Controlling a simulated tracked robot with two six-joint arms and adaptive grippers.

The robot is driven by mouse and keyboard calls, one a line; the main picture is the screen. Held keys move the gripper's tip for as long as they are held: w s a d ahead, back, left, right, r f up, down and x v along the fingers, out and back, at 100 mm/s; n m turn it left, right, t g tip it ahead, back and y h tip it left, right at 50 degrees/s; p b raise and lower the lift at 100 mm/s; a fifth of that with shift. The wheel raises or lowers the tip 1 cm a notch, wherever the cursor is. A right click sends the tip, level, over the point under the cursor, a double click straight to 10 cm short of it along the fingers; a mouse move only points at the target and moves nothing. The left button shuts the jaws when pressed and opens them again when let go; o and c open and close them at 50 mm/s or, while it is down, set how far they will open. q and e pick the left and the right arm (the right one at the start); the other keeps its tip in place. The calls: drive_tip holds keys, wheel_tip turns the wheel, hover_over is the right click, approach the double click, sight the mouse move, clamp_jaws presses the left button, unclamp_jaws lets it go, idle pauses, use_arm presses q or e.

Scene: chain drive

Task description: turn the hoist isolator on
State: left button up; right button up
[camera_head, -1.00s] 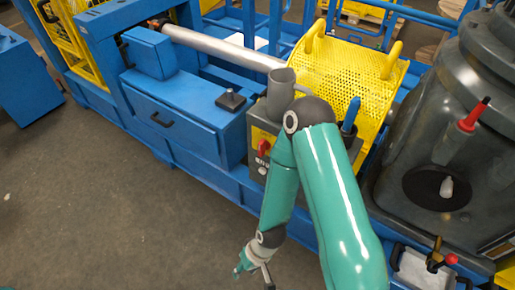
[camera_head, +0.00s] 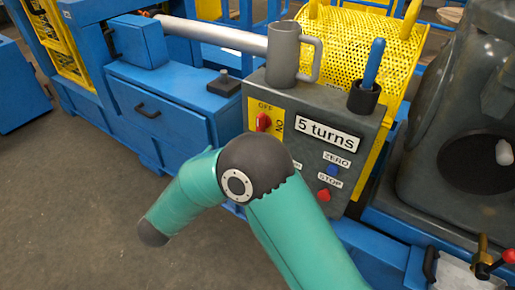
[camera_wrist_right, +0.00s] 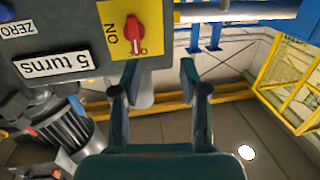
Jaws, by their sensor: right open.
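The hoist isolator (camera_head: 263,122) is a red rotary knob on a yellow plate on the grey control box (camera_head: 360,130). OFF is printed above it and ON to its right. Its handle stands roughly upright in the head view, pointing towards OFF. The right wrist view shows the knob (camera_wrist_right: 134,32) upside down, with a small white mark at its lower end. My right gripper (camera_wrist_right: 158,76) is open and empty there, its fingers apart from the knob and below it in the picture. In the head view that gripper does not show. My left gripper is in neither view.
A sign reading 5 turns (camera_head: 327,133), a blue ZERO button (camera_head: 332,169) and a red STOP button (camera_head: 323,195) share the box. A grey mug (camera_head: 284,52) and a blue-handled tool in a black holder (camera_head: 363,96) stand on top. A yellow mesh guard (camera_head: 350,45) rises behind.

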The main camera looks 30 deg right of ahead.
use_arm(q)
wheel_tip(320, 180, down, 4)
drive_tip(key=b, duration=0.3)
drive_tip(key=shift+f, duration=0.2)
use_arm(e)
drive_tip(key=w+d+g, duration=0.1)
drive_tip(key=d, duration=0.6)
drive_tip(key=w+d+r+m+g+h, duration=0.1)
drive_tip(key=w+d, duration=0.1)
drive_tip(key=d, duration=0.6)
drive_tip(key=shift+w+m+h, duration=0.3)
drive_tip(key=shift+r, duration=0.1)
drive_tip(key=shift+c, duration=0.2)
clamp_jaws()
